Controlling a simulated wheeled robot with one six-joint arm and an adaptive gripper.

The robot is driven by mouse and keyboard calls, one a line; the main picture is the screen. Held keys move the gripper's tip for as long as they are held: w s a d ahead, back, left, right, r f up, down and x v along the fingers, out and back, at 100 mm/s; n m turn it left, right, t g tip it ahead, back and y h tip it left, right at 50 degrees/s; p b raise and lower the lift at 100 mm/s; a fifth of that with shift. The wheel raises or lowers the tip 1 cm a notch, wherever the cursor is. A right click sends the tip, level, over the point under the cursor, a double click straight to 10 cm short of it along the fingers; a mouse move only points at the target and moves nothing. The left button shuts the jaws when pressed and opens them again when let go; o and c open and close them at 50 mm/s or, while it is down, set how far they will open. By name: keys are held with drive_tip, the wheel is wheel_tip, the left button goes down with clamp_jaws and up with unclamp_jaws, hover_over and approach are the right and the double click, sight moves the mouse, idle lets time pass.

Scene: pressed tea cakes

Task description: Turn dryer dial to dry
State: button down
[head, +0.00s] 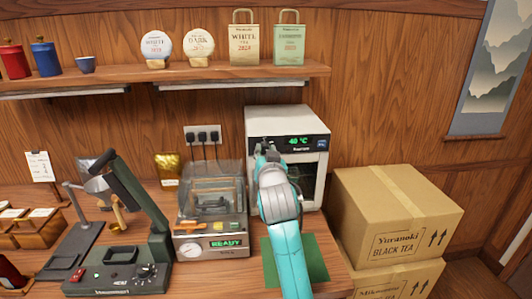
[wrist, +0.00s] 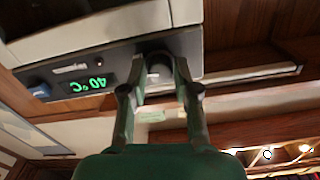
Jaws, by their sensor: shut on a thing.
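The dryer (head: 285,122) is a white box with a dark front panel reading 40 °C in green. In the wrist view the panel (wrist: 125,68) appears upside down, with the dark round dial (wrist: 159,66) at its edge. My gripper (wrist: 162,78) has one finger on each side of the dial and is closed on it. In the head view my gripper (head: 266,152) reaches the left part of the dryer's front panel and hides the dial. The dial's pointer and markings cannot be made out.
A vacuum sealer (head: 212,246) reading READY stands left of my arm. Cardboard tea boxes (head: 398,215) are stacked to the right. A shelf (head: 200,75) with tea packages runs above. A green mat (head: 312,262) lies under my arm.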

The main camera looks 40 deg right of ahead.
drive_tip(key=shift+m, duration=1.9)
drive_tip(key=shift+r, duration=0.1)
drive_tip(key=c, duration=0.8)
unclamp_jaws()
drive_tip(key=shift+c, duration=0.2)
drive_tip(key=v, duration=1.2)
drive_tip(key=shift+w, duration=0.1)
